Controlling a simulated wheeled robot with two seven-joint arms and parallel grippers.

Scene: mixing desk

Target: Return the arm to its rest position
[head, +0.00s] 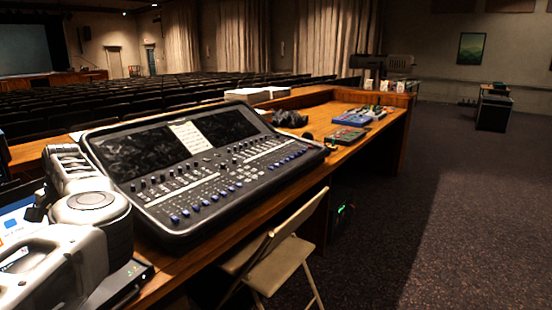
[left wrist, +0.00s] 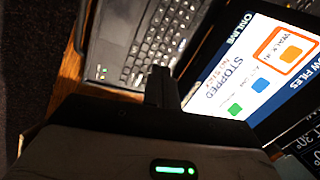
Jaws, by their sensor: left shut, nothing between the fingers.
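My left arm (head: 88,215) comes in at the lower left of the head view, bent beside the mixing desk. Its gripper is not clearly visible there. In the left wrist view my left gripper (left wrist: 161,86) shows as dark fingers, closed together and empty. They are in front of a laptop keyboard (left wrist: 145,45) and a lit screen (left wrist: 235,75); whether they touch either cannot be told. My right gripper is in neither view.
The mixing desk (head: 205,165) lies on a wooden counter (head: 345,145). Small coloured devices (head: 352,133) sit farther along it. A folding chair (head: 275,255) stands close to the counter's front edge. Carpeted floor at right is open.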

